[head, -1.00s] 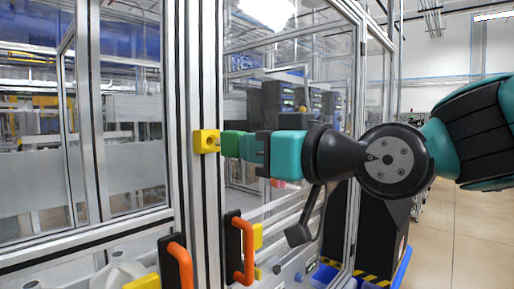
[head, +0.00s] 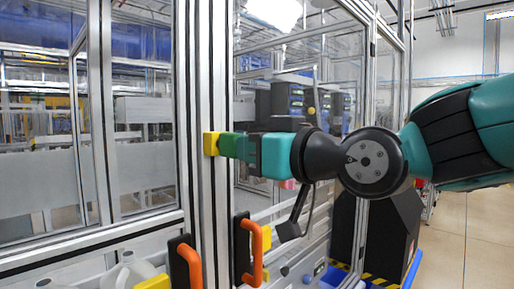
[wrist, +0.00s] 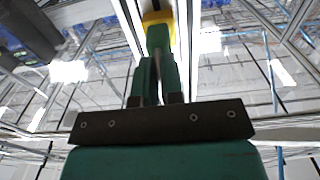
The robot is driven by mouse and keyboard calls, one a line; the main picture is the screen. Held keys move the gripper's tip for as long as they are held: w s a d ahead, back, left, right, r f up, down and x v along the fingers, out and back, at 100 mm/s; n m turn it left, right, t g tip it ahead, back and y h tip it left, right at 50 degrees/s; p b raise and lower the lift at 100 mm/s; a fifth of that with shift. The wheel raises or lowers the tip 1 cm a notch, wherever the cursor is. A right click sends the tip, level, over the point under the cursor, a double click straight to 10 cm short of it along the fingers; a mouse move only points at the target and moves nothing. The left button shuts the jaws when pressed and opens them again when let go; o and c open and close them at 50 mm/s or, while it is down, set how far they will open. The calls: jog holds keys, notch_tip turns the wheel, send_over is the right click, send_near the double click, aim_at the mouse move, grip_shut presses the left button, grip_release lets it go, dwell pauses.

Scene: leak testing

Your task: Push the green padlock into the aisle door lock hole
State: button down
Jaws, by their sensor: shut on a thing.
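The green padlock (head: 231,145) is held level at the tip of my gripper (head: 250,148), whose jaws are shut on it. Its front end meets the yellow lock block (head: 209,144) on the aluminium door post, and the hole in the block is hidden. In the wrist view the padlock (wrist: 159,42) points up the picture from my gripper (wrist: 155,95) and its far end lies against the yellow block (wrist: 157,17). I cannot tell how deep the padlock sits in the hole.
Two orange door handles (head: 187,267) (head: 252,252) stand below the lock block. Glass panels in metal frames (head: 136,150) fill the left. A dark cabinet (head: 388,235) with striped edging stands behind my arm. Open floor (head: 465,240) lies at the right.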

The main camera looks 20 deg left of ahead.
jog(key=shift+w+a, duration=0.1)
jog(key=shift+a, duration=0.15)
jog(key=c, duration=1.2)
grip_release()
jog(key=shift+o, duration=0.2)
jog(key=b+v, duration=0.8)
jog(key=v, duration=0.8)
jog(key=s+d+f+m+g+h, duration=0.15)
jog(key=d+f+h, duration=0.25)
jog(key=f, duration=0.5)
jog(key=d+f+m+g+h, duration=0.1)
jog(key=d+f+m+h, duration=0.2)
jog(key=f, duration=0.6)
jog(key=s+d+f+m+g+h, duration=0.2)
jog(key=s+d+f+g+h, duration=0.2)
jog(key=s+d+f, duration=0.4)
notch_tip(320, 180, down, 4)
jog(key=shift+s+d+h, duration=0.4)
jog(key=shift+d+h, duration=0.3)
jog(key=shift+d, duration=0.5)
